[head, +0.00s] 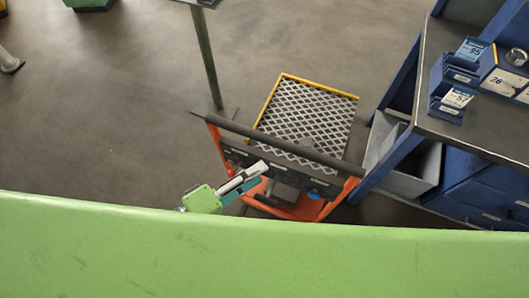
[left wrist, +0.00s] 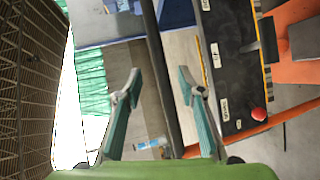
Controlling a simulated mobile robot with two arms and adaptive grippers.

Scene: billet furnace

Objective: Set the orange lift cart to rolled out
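The orange lift cart (head: 303,204) stands right of centre in the head view. It has a lattice platform (head: 300,118) with yellow edges and a long dark handle bar (head: 285,142) on the near side. My left gripper (head: 263,173) is over the near side of the cart, by the bar. In the left wrist view its two fingers (left wrist: 160,80) are apart, and the dark bar (left wrist: 156,45) runs between them in the picture. I cannot tell whether they touch it. The cart's dark labelled panel (left wrist: 225,60) and red knob (left wrist: 258,114) show to the right. My right gripper is not in view.
A blue workbench (head: 470,125) with small bins stands close to the cart's right. A grey bin (head: 408,180) sits under it. A dark post (head: 207,60) stands behind the cart. Open floor (head: 100,120) lies to the left.

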